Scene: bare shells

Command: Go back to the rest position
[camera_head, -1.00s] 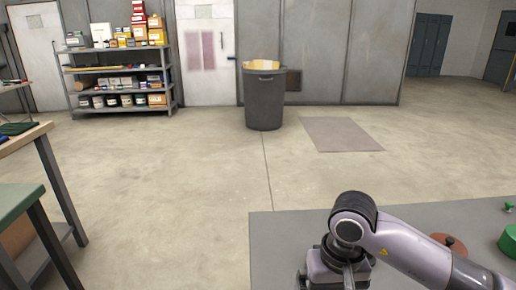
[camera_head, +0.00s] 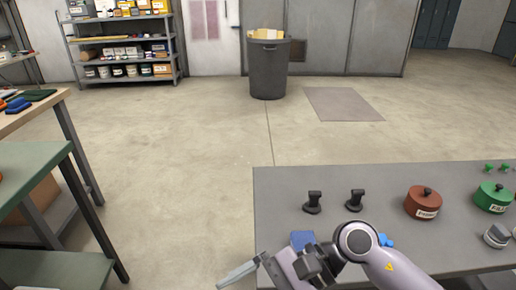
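My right arm comes in from the lower right over the near edge of a grey table (camera_head: 275,190). Its gripper (camera_head: 238,272) points to the lower left, past the table's left corner. One light grey finger shows clearly; the rest is cut off or hidden, so I cannot tell how far it is open. I see nothing held in the visible part. My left arm and gripper are out of view.
On the grey table are two black knobs (camera_head: 313,202), a lidded red pot (camera_head: 423,202), a lidded green pot (camera_head: 492,197) and a blue piece (camera_head: 302,240) beside my arm. A green-topped table (camera_head: 35,170) stands left. Open floor lies between, with a bin (camera_head: 267,75) behind.

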